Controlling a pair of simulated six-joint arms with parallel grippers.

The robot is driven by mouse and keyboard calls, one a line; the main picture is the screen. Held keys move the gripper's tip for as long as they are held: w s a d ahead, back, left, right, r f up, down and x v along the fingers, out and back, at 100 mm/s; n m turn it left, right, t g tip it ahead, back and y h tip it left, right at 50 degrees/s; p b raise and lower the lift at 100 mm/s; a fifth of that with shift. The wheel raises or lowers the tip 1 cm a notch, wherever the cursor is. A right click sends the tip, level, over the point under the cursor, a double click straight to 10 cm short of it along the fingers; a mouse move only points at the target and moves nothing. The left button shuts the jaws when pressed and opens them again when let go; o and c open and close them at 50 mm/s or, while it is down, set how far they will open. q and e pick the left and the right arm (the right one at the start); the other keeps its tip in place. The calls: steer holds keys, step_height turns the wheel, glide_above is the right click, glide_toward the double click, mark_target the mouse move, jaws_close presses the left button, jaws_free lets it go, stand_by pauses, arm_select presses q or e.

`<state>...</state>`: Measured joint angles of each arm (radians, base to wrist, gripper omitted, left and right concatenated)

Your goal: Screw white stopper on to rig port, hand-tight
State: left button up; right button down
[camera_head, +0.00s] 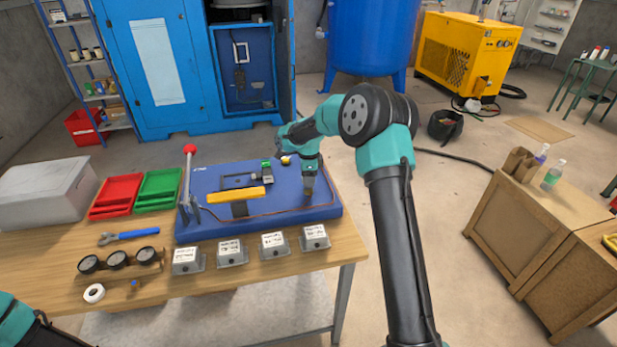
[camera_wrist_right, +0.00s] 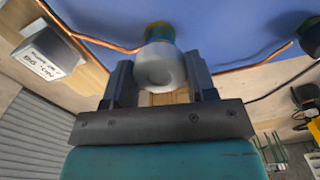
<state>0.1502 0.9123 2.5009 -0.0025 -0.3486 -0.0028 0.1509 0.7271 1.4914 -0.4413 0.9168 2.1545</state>
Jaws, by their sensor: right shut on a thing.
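The rig is a blue board (camera_head: 325,208) on the wooden table, with a yellow bar, a red-knobbed lever and a copper line along it. My right gripper (camera_head: 308,193) points down over the board's right part. In the right wrist view the white stopper (camera_wrist_right: 160,68) sits between the two fingers of my right gripper (camera_wrist_right: 160,88), which is shut on it. The stopper's far end meets a yellow-green fitting, the rig port (camera_wrist_right: 160,31); I cannot tell how far it is threaded. The stopper is hidden in the head view. Only part of my left arm shows, bottom left.
Several grey labelled boxes (camera_head: 232,252) line the table's front edge. A wrench (camera_head: 128,235), gauges in a holder (camera_head: 118,259) and a white tape roll (camera_head: 94,293) lie to the left. Red (camera_head: 117,196) and green (camera_head: 158,188) trays stand behind them.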

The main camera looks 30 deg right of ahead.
steer(key=shift+c, duration=1.8)
jaws_free()
